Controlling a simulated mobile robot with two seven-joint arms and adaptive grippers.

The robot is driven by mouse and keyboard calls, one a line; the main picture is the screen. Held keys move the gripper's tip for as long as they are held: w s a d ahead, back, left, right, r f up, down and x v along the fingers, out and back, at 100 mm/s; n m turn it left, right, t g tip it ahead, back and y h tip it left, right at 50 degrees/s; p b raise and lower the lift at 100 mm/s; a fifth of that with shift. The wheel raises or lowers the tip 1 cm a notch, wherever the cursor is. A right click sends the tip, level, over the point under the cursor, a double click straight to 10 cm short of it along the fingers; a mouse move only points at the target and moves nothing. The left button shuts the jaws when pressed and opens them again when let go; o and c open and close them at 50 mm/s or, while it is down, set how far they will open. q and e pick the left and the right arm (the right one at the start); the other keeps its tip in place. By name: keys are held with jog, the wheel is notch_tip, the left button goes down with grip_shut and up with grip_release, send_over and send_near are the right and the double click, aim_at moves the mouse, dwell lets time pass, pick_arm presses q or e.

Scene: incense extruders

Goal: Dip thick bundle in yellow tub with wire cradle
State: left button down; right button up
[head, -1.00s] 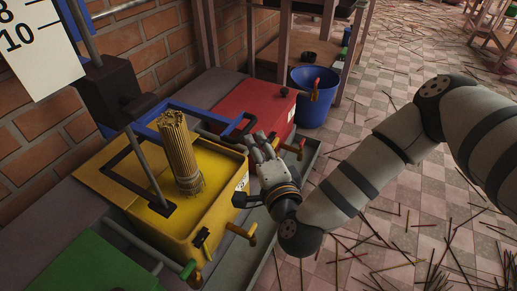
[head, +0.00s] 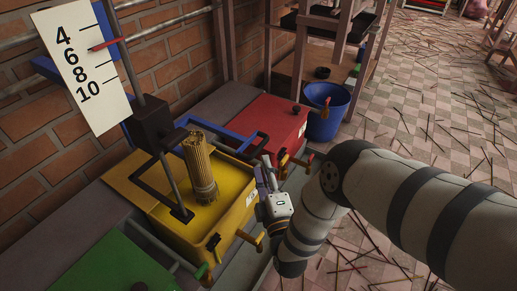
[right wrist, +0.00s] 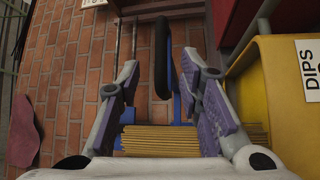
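The yellow tub (head: 240,215) stands by the brick wall, with the thick bundle (head: 200,165) of yellow sticks upright inside it. A blue frame with a black grip (head: 250,143) reaches over the tub's back right; I take it for the wire cradle. A dark bar frame (head: 150,180) on a rod lies across the left side. My right gripper (head: 264,172) is beside the tub's right rim. In the right wrist view its fingers (right wrist: 165,100) are open, with the black grip (right wrist: 161,60) showing between them. Contact is not clear. Bundle sticks (right wrist: 165,140) show below. My left gripper is out of view.
A red tub (head: 270,120) stands behind and a green tub (head: 100,265) in front. A blue bucket (head: 326,110) sits on the floor at the back. A scale board (head: 82,70) with a red pointer hangs at left. Incense sticks litter the tiled floor.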

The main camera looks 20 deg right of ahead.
aim_at(259, 146)
jog(key=w, duration=0.2)
jog(key=w+b, duration=0.1)
jog(key=w, duration=0.1)
jog(key=w+d+b, duration=0.1)
jog(key=w, duration=0.1)
jog(key=shift+w+r, duration=0.25)
jog(key=shift+w, duration=0.15)
jog(key=shift+w+r, duration=0.2)
jog(key=shift+w, duration=0.05)
jog(key=shift+c, duration=0.3)
